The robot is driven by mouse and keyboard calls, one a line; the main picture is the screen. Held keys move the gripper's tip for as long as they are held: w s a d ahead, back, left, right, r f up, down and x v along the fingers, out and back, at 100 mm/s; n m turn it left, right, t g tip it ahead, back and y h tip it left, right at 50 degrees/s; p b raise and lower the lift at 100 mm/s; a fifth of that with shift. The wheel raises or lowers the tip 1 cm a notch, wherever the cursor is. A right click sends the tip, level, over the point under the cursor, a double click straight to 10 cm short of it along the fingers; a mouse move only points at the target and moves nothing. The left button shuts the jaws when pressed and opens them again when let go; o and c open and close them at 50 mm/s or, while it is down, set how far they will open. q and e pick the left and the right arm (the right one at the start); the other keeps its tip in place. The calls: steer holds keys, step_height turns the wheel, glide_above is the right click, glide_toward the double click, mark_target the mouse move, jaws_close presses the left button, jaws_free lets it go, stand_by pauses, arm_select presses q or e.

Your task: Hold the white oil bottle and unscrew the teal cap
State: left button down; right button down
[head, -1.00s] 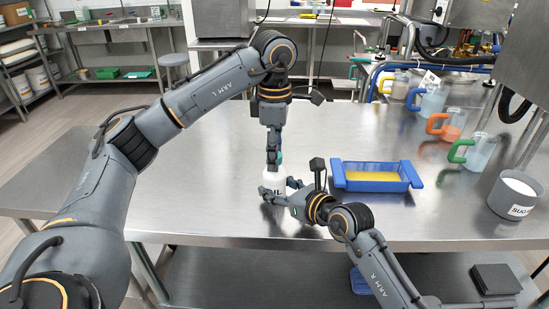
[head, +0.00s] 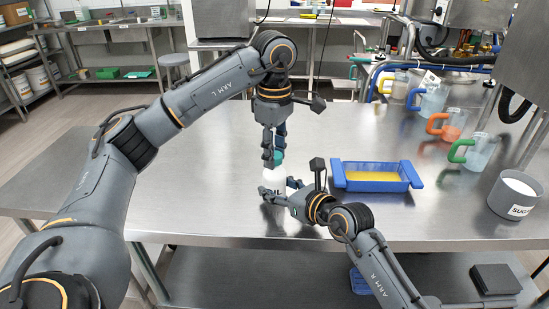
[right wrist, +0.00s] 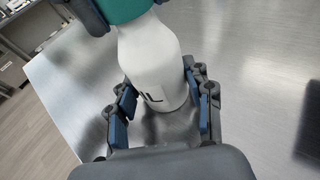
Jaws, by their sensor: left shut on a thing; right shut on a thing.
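The white oil bottle (head: 273,180) stands upright on the steel table in the head view, partly covered by my right fingers. Its white body and part of its black lettering show in the right wrist view (right wrist: 148,62). My right gripper (head: 277,194) is shut around the lower body from the right. The teal cap (head: 279,156) sits at the bottle's top and also shows in the right wrist view (right wrist: 122,9). My left gripper (head: 273,158) points down from above and is shut on the cap. The fingers hide part of the cap.
A blue tray (head: 338,175) with yellow contents lies right of the bottle. Several jugs with coloured handles, including a green-handled one (head: 478,152), stand farther right. A grey sugar container (head: 503,199) is near the right edge. The table left of the bottle is clear.

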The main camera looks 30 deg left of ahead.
arm_select(q)
steer(key=n, duration=0.9)
steer(key=shift+r, duration=0.1)
steer(key=shift+r, duration=0.1)
steer(key=shift+r, duration=0.8)
steer(key=shift+r, duration=0.1)
steer(key=shift+r, duration=2)
steer(key=shift+r, duration=0.1)
